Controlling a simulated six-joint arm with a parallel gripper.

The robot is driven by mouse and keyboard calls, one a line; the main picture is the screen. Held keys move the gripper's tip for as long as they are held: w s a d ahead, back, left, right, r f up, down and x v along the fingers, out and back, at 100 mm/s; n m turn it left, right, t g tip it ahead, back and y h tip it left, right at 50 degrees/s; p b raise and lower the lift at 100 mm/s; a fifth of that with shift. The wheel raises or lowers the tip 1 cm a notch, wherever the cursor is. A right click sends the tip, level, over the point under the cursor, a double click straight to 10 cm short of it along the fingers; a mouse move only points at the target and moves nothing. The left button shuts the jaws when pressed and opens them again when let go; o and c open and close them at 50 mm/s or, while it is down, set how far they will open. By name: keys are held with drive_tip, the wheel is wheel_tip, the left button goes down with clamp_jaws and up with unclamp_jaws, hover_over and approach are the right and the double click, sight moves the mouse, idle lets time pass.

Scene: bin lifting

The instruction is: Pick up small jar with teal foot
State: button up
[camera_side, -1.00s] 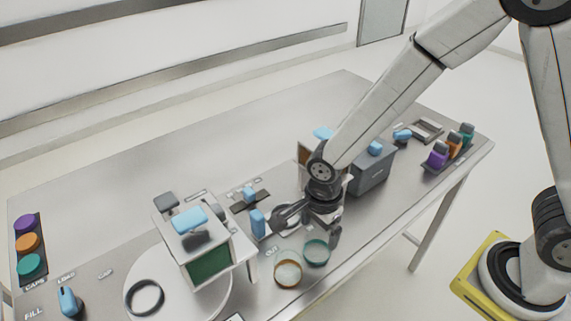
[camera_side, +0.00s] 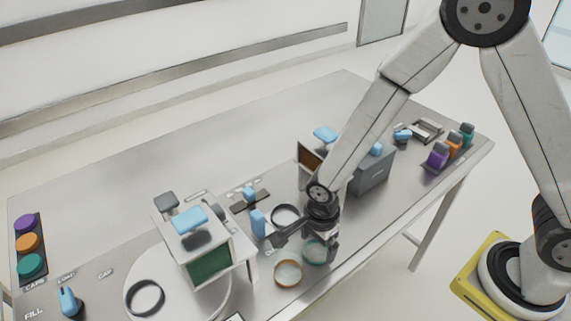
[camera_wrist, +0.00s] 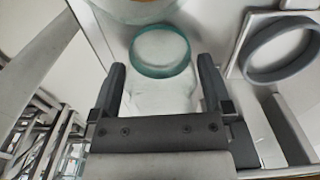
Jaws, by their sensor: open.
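The small jar with the teal foot (camera_wrist: 160,52) is in the wrist view, straight ahead of my gripper (camera_wrist: 162,80), with its teal ring at the far end and its clear body towards me. My gripper is open, one finger on each side of the jar's clear body. In the side view my gripper (camera_side: 305,240) is low over the table's front part, and the teal-footed jar (camera_side: 316,252) shows partly behind it. Whether the fingers touch the jar cannot be told.
A jar with an orange foot (camera_side: 288,273) stands just left of the teal one. A dark ring (camera_side: 285,214) lies behind my gripper. A white box station (camera_side: 205,245) stands to the left, a grey bin (camera_side: 372,172) to the right. The table's back left is clear.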

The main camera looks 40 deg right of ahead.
idle(0.4)
drive_tip(key=c, duration=1.1)
drive_tip(key=shift+o, duration=0.2)
drive_tip(key=shift+r, duration=0.15)
drive_tip(key=shift+r, duration=4.85)
drive_tip(key=w+f, duration=0.2)
drive_tip(key=w, duration=0.9)
drive_tip(key=shift+w+d, duration=0.2)
drive_tip(key=shift+w, duration=0.15)
